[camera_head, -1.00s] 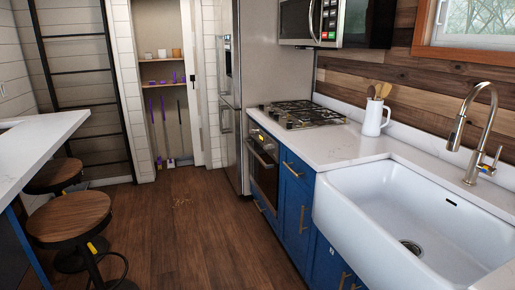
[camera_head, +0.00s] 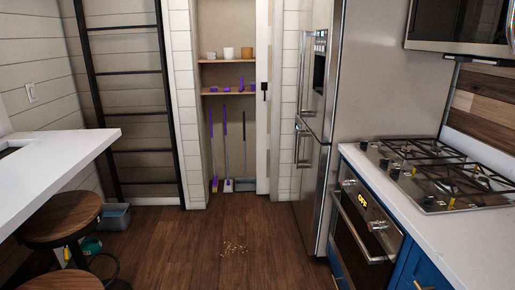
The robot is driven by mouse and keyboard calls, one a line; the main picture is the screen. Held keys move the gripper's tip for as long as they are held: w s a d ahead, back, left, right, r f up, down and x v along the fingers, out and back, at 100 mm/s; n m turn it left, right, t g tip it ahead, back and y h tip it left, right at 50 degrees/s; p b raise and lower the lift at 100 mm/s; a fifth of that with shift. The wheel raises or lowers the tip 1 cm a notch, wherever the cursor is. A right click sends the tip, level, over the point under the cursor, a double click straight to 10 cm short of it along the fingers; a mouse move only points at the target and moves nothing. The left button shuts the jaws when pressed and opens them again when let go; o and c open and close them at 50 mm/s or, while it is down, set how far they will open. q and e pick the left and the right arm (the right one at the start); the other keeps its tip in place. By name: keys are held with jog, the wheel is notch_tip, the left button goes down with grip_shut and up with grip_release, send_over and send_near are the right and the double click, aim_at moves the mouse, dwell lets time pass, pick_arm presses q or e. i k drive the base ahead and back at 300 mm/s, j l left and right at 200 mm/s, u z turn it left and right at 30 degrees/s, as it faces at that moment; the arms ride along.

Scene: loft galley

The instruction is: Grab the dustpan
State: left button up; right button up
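The left one (camera_head: 211,150) has a small purple and yellowish foot. The middle one (camera_head: 225,150) has a pale foot with purple on it. The right one (camera_head: 244,150) ends in a wider grey foot (camera_head: 245,184) on the closet floor, which may be the dustpan; it is too small to be sure. Small purple items (camera_head: 226,89) lie on the lower shelf, and I cannot tell what they are. Neither of my grippers is in view.
Crumbs (camera_head: 234,248) lie on the open wooden floor before the closet. The fridge (camera_head: 318,130) and stove counter (camera_head: 440,215) bound the right side. A white counter (camera_head: 70,155), round stools (camera_head: 62,217) and a grey bin (camera_head: 116,216) stand left. A black ladder (camera_head: 122,90) leans beside the closet.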

aim_at(243, 183)
jog(key=i+u, duration=0.1)
jog(key=i, duration=0.75)
jog(key=i+u, duration=0.15)
jog(key=i, duration=0.75)
jog(key=i+l+u, duration=0.1)
jog(key=i, duration=0.75)
